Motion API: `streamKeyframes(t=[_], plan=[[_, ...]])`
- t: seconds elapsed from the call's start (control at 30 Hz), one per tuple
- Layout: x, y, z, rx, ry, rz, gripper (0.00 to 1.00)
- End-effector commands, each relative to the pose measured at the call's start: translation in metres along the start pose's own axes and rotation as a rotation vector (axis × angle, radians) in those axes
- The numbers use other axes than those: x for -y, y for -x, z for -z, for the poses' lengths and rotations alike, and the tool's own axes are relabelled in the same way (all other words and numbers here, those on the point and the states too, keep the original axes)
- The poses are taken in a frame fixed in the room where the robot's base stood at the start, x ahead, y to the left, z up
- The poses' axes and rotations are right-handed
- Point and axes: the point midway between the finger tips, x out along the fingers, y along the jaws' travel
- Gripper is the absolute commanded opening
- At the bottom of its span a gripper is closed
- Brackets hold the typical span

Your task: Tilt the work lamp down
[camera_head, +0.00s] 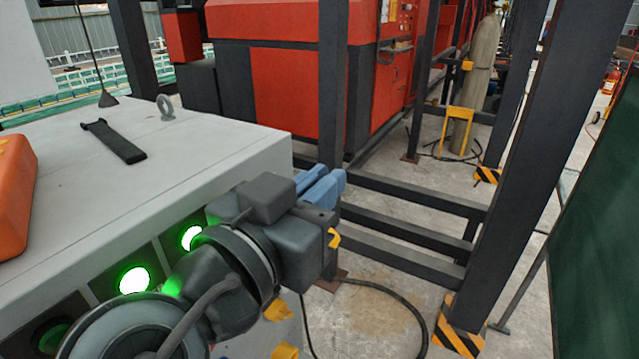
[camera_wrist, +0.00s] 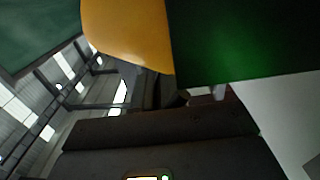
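I cannot make out the work lamp for certain in either view. My gripper (camera_head: 322,186) is at the centre of the head view, its blue fingers pointing up and right. The fingers look close together, but the gap between them is not clear. No held object shows at the fingertips. In the wrist view a smooth yellow rounded shape (camera_wrist: 128,35) fills the top centre, beside a dark green surface (camera_wrist: 240,40). I cannot tell whether either belongs to the lamp.
Dark steel posts (camera_head: 520,175) and low horizontal rails (camera_head: 400,232) stand just beyond my gripper. A red machine (camera_head: 295,90) is behind them. A gas cylinder (camera_head: 482,75) stands at the back right. A dark green panel (camera_head: 598,235) borders the right edge. Concrete floor shows between.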

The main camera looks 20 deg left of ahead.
Motion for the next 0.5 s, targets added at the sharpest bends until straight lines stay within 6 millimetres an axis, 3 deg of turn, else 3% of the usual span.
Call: streamKeyframes(t=[0.1, 0.5], plan=[[0.0, 0.0001, 0.0001, 0.0, 0.0, 0.0, 0.0], [-0.0007, 0.0002, -0.0018, -0.001, -0.012, 0.0, 0.0]])
